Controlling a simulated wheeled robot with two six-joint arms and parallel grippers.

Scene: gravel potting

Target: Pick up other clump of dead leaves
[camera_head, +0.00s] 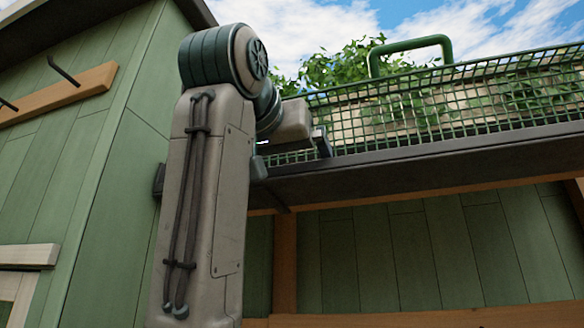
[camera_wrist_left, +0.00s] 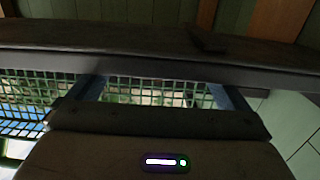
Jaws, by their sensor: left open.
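No clump of dead leaves can be made out in either view. My left gripper (camera_head: 291,155) is raised at the front edge of a dark shelf, close to a green wire mesh front. In the left wrist view its two blue-grey fingers (camera_wrist_left: 158,92) stand wide apart with the mesh behind them, and nothing shows held between them. My right gripper is in neither view.
The green mesh (camera_head: 440,105) runs along the dark shelf edge (camera_head: 420,160), with a green handle (camera_head: 410,45) above it. Leafy green plants (camera_head: 340,68) show behind. A green plank wall (camera_head: 115,200) with hooks stands at left.

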